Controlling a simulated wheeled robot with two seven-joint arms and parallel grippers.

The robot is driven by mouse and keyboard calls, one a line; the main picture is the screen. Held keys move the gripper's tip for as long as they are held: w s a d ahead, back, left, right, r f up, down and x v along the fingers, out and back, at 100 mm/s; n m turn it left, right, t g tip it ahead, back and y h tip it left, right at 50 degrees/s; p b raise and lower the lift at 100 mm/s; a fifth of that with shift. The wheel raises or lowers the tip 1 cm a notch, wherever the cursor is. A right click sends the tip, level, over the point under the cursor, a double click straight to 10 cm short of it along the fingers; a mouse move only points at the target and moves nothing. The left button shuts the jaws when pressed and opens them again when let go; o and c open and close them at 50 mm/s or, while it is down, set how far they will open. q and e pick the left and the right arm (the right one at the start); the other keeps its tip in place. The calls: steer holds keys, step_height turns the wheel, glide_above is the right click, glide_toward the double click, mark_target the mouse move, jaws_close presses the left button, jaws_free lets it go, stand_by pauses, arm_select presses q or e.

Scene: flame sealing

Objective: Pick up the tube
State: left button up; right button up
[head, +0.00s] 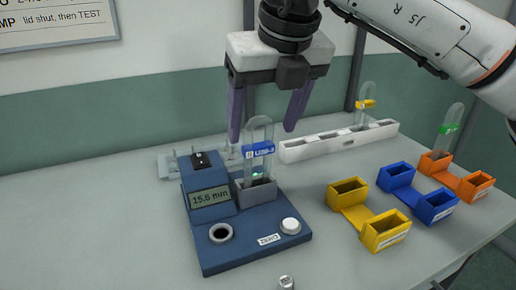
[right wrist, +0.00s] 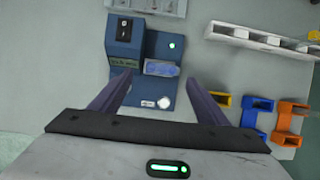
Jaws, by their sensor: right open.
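A clear tube (head: 260,135) with a blue label stands upright in the grey slot of a blue measuring device (head: 255,232), whose display reads 15.6 mm. Two other clear tubes stand farther right: one with a yellow label (head: 366,104) in the white rack, one with a green label (head: 447,128) at the orange holder. My right gripper (head: 262,134) is open and empty, its purple fingers pointing down on either side of the blue-labelled tube in the picture. In the right wrist view the tube (right wrist: 161,69) lies ahead between the fingertips. Contact does not show. My left gripper is not in view.
A white rack (head: 300,152) stands at the back. Yellow (head: 355,213), blue (head: 411,198) and orange (head: 460,178) two-pocket holders stand to the right. A small cylinder (head: 286,283) stands at the front. The table's left side is clear.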

mark_target(260, 147)
steer(key=x, duration=0.8)
steer(key=shift+d+f+p, duration=0.15)
steer(key=shift+f+p, duration=0.1)
steer(key=shift+p, duration=0.05)
steer(key=shift+r, duration=0.1)
steer(key=c, duration=1.2)
